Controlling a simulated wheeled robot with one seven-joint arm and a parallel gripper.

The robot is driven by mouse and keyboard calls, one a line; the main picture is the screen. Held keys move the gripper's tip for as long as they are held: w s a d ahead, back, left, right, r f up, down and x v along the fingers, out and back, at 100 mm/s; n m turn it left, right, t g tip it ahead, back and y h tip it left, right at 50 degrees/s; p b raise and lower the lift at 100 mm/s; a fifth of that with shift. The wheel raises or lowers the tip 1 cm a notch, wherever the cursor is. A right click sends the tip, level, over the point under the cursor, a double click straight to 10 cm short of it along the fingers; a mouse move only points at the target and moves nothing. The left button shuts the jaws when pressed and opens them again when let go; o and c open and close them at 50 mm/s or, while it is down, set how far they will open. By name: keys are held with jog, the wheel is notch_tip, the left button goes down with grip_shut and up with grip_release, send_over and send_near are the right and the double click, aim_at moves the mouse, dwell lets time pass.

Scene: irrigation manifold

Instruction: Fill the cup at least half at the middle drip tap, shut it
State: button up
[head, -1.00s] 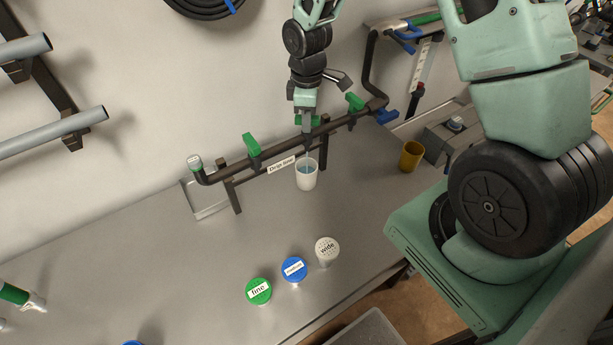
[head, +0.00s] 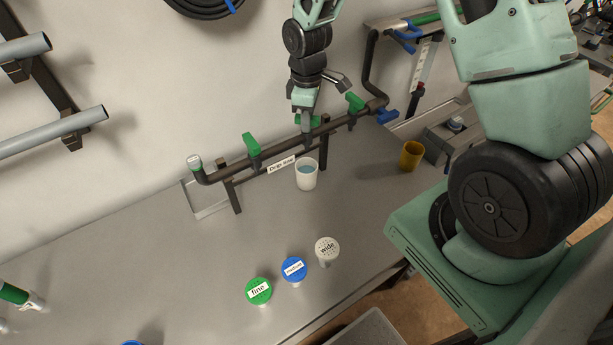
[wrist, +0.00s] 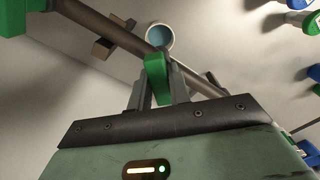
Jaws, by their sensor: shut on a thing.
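The middle drip tap's green handle (head: 315,120) is on the dark pipe, partly hidden by my gripper (head: 307,124). In the wrist view my gripper (wrist: 158,98) is shut on the middle tap's green handle (wrist: 155,70), one finger on each side. The white cup (head: 306,178) stands upright on the bench below this tap. Blue water shows inside it, with its surface fairly high. The cup also shows beyond the pipe in the wrist view (wrist: 160,38). I cannot make out a stream from the tap.
Green tap handles stand to the left (head: 251,145) and right (head: 354,102) on the same pipe (head: 275,152). Green (head: 259,291), blue (head: 293,270) and white (head: 327,250) labelled caps stand in front. The bench between is clear.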

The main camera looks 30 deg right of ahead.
jog(key=m, duration=0.3)
jog(key=shift+m, duration=0.3)
jog(key=shift+m, duration=3.3)
jog(key=o, duration=1.1)
jog(key=shift+c, duration=0.2)
jog(key=shift+p, duration=0.3)
